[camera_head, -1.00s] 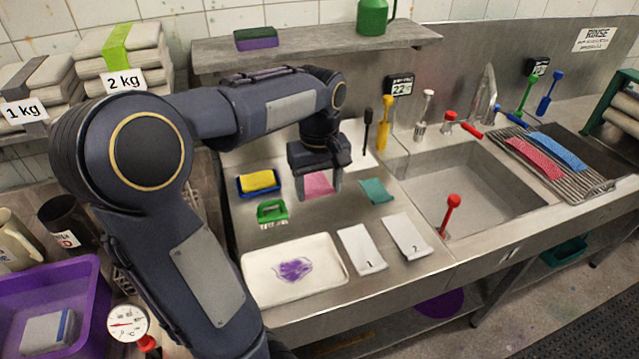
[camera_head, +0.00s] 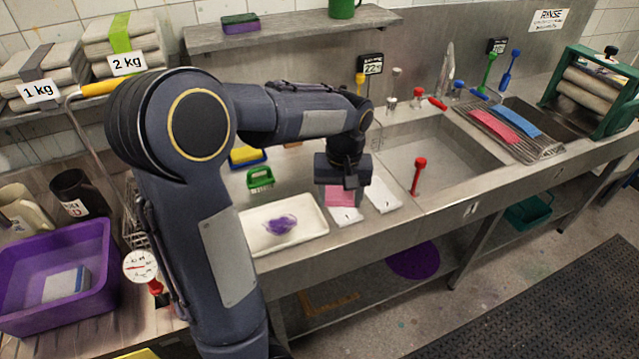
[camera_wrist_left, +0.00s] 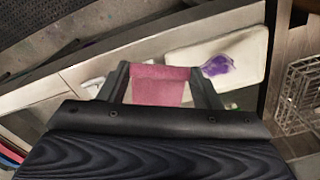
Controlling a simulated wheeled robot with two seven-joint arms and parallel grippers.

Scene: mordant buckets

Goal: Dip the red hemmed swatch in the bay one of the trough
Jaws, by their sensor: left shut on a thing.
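A pinkish-red swatch (camera_head: 340,196) hangs from my left gripper (camera_head: 342,184), above or near the front of the counter by the white pieces. My left gripper is shut on its upper part. In the left wrist view the swatch (camera_wrist_left: 160,86) spans between the two fingers (camera_wrist_left: 163,88). A white piece marked 1 (camera_head: 345,215) shows just below the swatch, partly hidden by it. A second white piece (camera_head: 384,197) lies to its right. I cannot make out a trough with bays. My right gripper is not in view.
A white tray with a purple stain (camera_head: 300,240) lies left of the gripper. A rack (camera_head: 530,150) carries pink and blue cloths.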

